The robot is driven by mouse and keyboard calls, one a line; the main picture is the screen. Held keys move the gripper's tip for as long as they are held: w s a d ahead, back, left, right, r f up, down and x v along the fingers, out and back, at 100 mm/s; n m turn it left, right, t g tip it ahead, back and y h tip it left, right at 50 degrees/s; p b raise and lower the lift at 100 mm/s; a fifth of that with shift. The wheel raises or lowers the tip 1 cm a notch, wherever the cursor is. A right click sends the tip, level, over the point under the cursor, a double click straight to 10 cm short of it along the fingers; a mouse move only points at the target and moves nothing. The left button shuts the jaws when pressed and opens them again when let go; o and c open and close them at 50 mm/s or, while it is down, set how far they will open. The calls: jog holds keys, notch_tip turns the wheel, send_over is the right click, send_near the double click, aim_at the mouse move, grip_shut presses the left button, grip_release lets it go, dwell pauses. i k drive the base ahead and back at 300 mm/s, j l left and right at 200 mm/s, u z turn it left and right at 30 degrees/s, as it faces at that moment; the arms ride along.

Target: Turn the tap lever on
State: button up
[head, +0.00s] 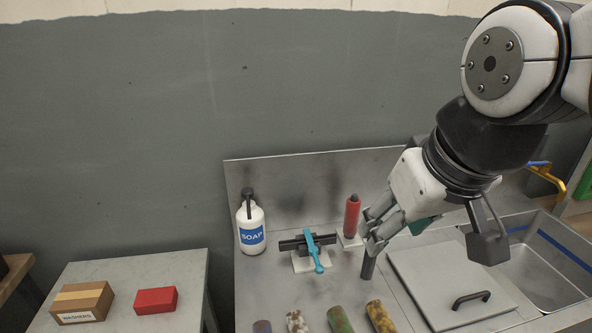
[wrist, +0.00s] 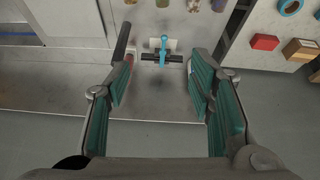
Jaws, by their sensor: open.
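The turquoise lever (head: 314,254) sits on a black horizontal pipe (head: 292,243) over a pale base plate on the steel worktop. It lies across the pipe, with its rounded end towards the front. In the wrist view the lever (wrist: 163,48) shows beyond and between my fingers, crossing the pipe (wrist: 150,58). My gripper (head: 374,226) is open and empty, above the worktop to the right of the lever in the head view and apart from it. Its two fingers (wrist: 159,82) are spread wide in the wrist view.
A red cylinder (head: 352,216) and a dark upright post (head: 368,265) stand near my fingers. A soap bottle (head: 250,228) stands left of the lever. Several mottled cylinders (head: 340,320) line the front. A lidded panel (head: 450,275) and sink (head: 560,262) are at right.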

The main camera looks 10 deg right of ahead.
aim_at(546, 163)
jog(key=l+z, duration=0.1)
jog(key=z, duration=1.3)
jog(key=l+u, duration=0.75)
jog(key=i+l, duration=0.05)
jog(key=l, duration=0.1)
